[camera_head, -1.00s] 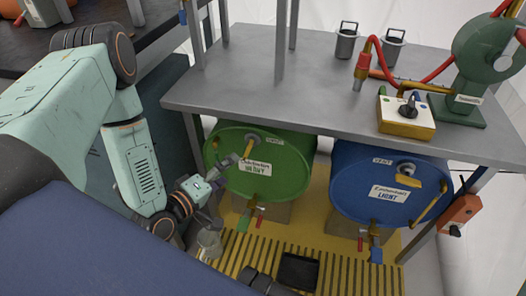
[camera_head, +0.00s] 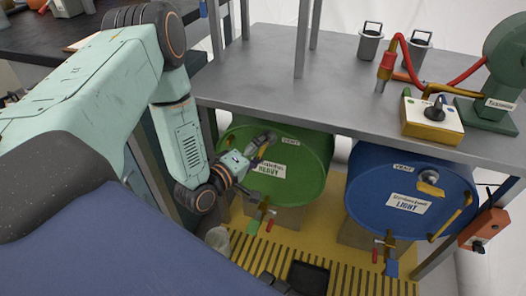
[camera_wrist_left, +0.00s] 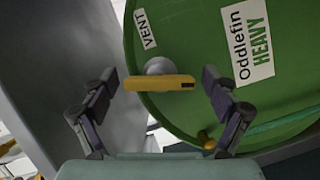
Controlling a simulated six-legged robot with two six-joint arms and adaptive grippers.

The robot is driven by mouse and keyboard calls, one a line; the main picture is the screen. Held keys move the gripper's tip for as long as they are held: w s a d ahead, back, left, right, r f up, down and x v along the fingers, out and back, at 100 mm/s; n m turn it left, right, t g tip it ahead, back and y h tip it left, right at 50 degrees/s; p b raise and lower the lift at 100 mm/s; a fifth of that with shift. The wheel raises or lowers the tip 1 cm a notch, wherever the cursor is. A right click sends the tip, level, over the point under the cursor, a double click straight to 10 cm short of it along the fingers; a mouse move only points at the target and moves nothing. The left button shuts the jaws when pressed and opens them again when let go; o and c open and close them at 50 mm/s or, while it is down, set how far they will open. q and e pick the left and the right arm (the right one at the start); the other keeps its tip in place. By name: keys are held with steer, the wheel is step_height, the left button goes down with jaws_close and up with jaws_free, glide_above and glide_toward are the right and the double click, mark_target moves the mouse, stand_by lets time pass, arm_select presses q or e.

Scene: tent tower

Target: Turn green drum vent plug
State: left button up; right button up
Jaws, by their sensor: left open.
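The green drum (camera_head: 305,165) lies under the metal bench, labelled "HEAVY". Its vent plug is a yellow bar handle (camera_wrist_left: 150,84) on a grey round hub (camera_wrist_left: 160,66), beside the VENT label. In the left wrist view, the bar lies nearly level. My left gripper (camera_wrist_left: 158,78) is open, with one finger at each end of the bar and a gap on both sides. In the head view, my left gripper (camera_head: 258,147) is at the drum face and partly hides the plug. My right gripper is not in view.
A blue drum (camera_head: 400,180) labelled "LIGHT" lies to the right. The metal bench (camera_head: 260,75) overhangs both drums. A green-handled tap (camera_head: 257,216) sits below the green drum. A grey post (camera_wrist_left: 75,40) stands close left in the wrist view.

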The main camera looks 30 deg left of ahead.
arm_select(q)
steer(key=shift+c, duration=0.2)
steer(key=c, duration=1.1)
steer(key=m+p, duration=0.2)
steer(key=p, duration=0.1)
steer(key=shift+d+r+m+g+y, duration=0.1)
steer(key=shift+r+m+g+y, duration=0.1)
steer(key=shift+m+g+y, duration=0.15)
steer(key=m+g+y+p, duration=0.1)
steer(key=m+p, duration=0.1)
steer(key=p, duration=0.1)
steer(key=shift+m+y, duration=0.25)
steer(key=m+g+y+p, duration=0.1)
steer(key=m+p, duration=0.2)
steer(key=shift+w+y, duration=0.1)
steer(key=shift+y, duration=0.2)
steer(key=shift+f+m+g+y+p, duration=0.15)
steer(key=shift+m+g+y+p, duration=0.1)
steer(key=shift+m+y+p, duration=0.7)
steer(key=shift+m, duration=0.25)
